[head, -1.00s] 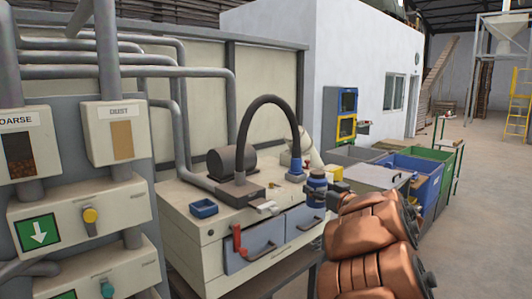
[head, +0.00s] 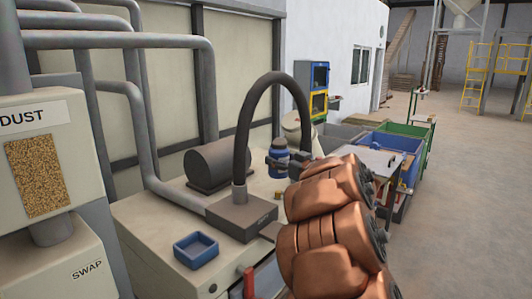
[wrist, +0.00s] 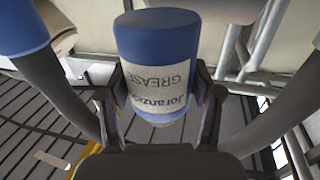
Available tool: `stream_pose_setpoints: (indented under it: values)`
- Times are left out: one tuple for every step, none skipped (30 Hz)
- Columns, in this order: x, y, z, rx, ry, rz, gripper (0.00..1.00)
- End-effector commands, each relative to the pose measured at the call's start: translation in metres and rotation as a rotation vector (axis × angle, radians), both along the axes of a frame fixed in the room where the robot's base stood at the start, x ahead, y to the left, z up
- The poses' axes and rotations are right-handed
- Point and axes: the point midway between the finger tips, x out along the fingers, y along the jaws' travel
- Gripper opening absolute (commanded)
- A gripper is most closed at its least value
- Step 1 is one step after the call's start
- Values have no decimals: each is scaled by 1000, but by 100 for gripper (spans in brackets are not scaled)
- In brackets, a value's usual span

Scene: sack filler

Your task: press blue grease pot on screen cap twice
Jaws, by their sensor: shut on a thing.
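The blue grease pot (head: 279,161) is a small blue jar with a pale band, seen beyond my copper-coloured arm in the head view. My gripper (head: 280,163) is shut on it and holds it about upright above the back of the bench. In the wrist view the pot (wrist: 158,65) fills the space between the two fingers (wrist: 157,105). Its label reads GREASE, upside down in that picture. I cannot pick out the screen cap for certain in either view.
A black hose (head: 245,115) arches from a grey box (head: 240,220) on the bench, close to the pot. A dark cylinder (head: 220,165) lies behind, and a blue tray (head: 196,247) sits in front. Dust machinery (head: 40,160) stands at the left. Open floor (head: 455,200) lies at right.

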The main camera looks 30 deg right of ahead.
Motion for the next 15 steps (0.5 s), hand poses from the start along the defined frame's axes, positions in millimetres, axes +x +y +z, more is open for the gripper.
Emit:
stream_pose_setpoints:
  values:
    - [0,0,1,0,-2,0,16]
    - [0,0,0,0,-2,1,16]
    - [0,0,0,0,-2,1,16]
    - [0,1,-1,0,-2,1,16]
    - [1,1,-2,0,-2,2,16]
    - [1,1,-4,0,-2,2,16]
    - [1,1,-5,0,-2,3,16]
    - [1,1,-6,0,-2,3,16]
    - [1,1,-9,0,-2,3,16]
    - [1,1,-11,0,-2,3,16]
    - [1,1,-13,0,-2,3,16]
    - [1,1,-16,0,-1,3,16]
    - [1,1,-19,0,-1,3,16]
    - [1,1,-22,1,-1,2,16]
    - [1,1,-25,1,-1,1,16]
